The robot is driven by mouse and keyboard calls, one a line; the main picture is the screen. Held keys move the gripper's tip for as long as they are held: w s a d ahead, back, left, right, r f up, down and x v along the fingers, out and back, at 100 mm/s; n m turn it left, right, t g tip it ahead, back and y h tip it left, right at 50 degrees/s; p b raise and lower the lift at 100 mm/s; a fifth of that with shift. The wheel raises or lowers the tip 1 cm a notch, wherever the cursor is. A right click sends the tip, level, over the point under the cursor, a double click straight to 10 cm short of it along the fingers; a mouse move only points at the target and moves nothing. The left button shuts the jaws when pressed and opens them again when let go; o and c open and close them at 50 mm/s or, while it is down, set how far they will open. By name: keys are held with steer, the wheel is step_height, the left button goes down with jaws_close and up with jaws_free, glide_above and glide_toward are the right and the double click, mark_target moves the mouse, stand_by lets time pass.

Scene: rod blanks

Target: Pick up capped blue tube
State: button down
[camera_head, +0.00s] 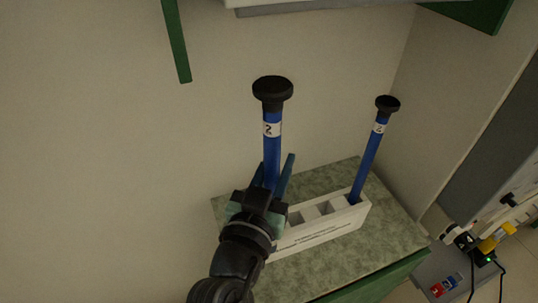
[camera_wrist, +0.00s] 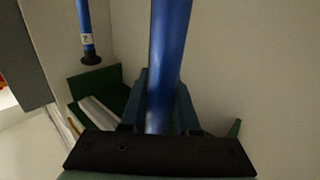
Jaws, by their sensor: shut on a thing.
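A blue tube with a black cap (camera_head: 271,150) and a white label stands nearly upright between the fingers of my gripper (camera_head: 272,182). My gripper is shut on it. In the wrist view the blue tube (camera_wrist: 166,60) runs up between the two fingers (camera_wrist: 160,108), and its cap is out of frame. A second capped blue tube (camera_head: 371,150), also labelled, leans in the right end of a white rack (camera_head: 318,231). It also shows in the wrist view (camera_wrist: 85,30) at upper left. The lower end of the held tube is hidden behind my gripper, so I cannot tell whether it is in the rack.
The rack stands on a green speckled tabletop (camera_head: 392,232) close to the wall. Its middle slots look empty. A shelf edge (camera_head: 320,5) is overhead. A grey cabinet (camera_head: 490,150) stands at right, with small coloured items and cables on the floor side (camera_head: 484,250).

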steer(key=s+d, duration=0.2)
steer(key=s, duration=0.5)
steer(key=s+d, duration=0.2)
steer(key=s, duration=0.4)
steer(key=shift+s+d+p, duration=0.25)
steer(key=shift+s+p, duration=0.15)
steer(key=shift+p, duration=0.05)
steer(key=shift+r, duration=0.1)
steer(key=shift+r+p, duration=0.45)
steer(key=shift+p, duration=0.05)
